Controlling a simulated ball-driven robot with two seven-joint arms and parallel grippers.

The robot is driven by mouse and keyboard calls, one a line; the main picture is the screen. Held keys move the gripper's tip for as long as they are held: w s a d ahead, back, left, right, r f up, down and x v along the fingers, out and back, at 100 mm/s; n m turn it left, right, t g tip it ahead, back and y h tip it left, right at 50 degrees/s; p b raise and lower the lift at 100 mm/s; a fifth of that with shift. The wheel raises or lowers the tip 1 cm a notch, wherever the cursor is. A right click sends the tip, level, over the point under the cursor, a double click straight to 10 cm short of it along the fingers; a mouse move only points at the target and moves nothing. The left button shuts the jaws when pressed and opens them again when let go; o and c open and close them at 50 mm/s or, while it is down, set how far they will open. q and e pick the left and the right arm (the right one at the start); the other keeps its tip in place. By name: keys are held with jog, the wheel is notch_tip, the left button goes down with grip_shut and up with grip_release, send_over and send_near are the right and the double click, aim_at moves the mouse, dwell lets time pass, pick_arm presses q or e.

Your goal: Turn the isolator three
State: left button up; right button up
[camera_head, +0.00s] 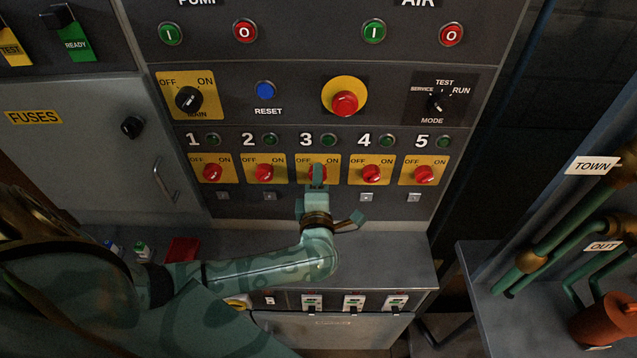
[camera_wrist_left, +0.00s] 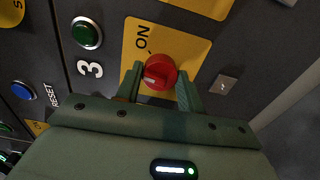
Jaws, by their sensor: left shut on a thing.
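The isolator three (camera_head: 326,172) is a red rotary knob on a yellow OFF/ON plate, under the number 3 and a green lamp (camera_head: 316,140). My left gripper (camera_head: 318,172) reaches up to it from below and hides much of it in the head view. In the left wrist view the red knob (camera_wrist_left: 159,72) sits between the two fingers of the left gripper (camera_wrist_left: 160,85), which are shut on it. A white mark shows on the knob's face. The word ON is beside it. My right gripper is not in view.
Similar red knobs two (camera_head: 263,173) and four (camera_head: 371,173) stand close on either side. A red emergency button (camera_head: 344,104), a black main switch (camera_head: 188,99) and a blue reset button (camera_head: 265,90) are above. A grey ledge (camera_head: 385,255) lies below the panel.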

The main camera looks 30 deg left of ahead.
pick_arm(q)
jog(key=n+b, duration=0.2)
jog(key=n, duration=0.3)
jog(key=n+b, duration=0.2)
jog(key=n, duration=0.3)
jog(key=shift+s+f, duration=0.1)
jog(key=shift+f, duration=0.1)
jog(key=shift+n+b, duration=0.3)
jog(key=shift+n, duration=0.1)
jog(key=o, duration=0.8)
jog(key=shift+c, duration=0.2)
jog(key=shift+o, duration=1.1)
jog(key=shift+r, duration=0.2)
jog(key=v, duration=1.6)
jog(key=shift+s+b, duration=0.2)
jog(key=shift+b, duration=0.2)
